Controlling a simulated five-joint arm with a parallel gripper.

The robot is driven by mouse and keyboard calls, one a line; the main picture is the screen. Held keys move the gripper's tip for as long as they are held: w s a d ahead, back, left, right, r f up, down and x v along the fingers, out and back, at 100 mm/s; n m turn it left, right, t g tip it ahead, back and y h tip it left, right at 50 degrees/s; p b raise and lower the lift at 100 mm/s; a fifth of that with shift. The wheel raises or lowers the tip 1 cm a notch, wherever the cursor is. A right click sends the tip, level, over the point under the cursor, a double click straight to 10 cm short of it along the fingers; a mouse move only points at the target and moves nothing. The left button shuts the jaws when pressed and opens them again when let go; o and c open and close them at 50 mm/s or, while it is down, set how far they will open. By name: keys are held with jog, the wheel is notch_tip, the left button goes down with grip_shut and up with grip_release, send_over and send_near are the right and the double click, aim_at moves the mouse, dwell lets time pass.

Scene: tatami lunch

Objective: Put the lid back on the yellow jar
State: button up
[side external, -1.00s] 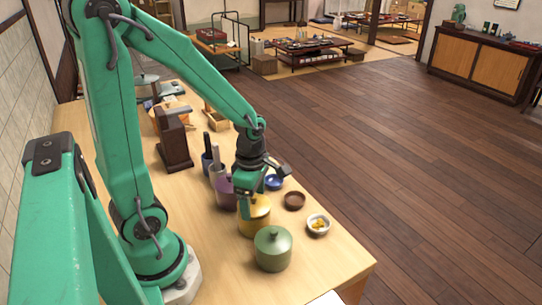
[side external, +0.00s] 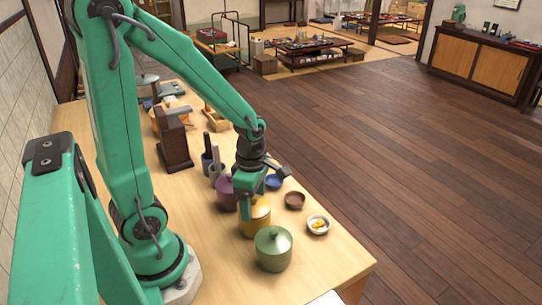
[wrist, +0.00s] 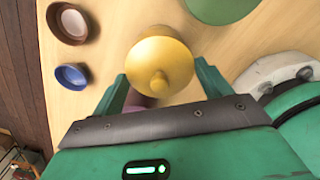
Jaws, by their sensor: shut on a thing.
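The yellow jar (side external: 256,228) stands upright on the light wooden table, between a purple jar (side external: 226,196) and a green jar (side external: 273,248). My gripper (side external: 252,202) points down right at the top of the yellow jar. In the wrist view, the round yellow lid (wrist: 151,54) with its small knob shows between the two fingers, and my gripper (wrist: 161,82) is shut on it. The fingers hide much of the jar's rim in the side view, so I cannot tell whether the lid is fully seated.
A blue bowl (side external: 273,182), a brown bowl (side external: 294,200) and a white bowl with yellow food (side external: 318,225) stand to the right. Grey cylinders and a dark wooden stand (side external: 173,145) stand farther back. The table's front right corner is clear.

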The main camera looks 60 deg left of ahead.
dwell(0.4)
jog(key=o, duration=1)
jog(key=shift+r, duration=0.15)
jog(key=shift+r, duration=3.35)
grip_shut()
jog(key=shift+f, duration=2)
jog(key=shift+r, duration=0.15)
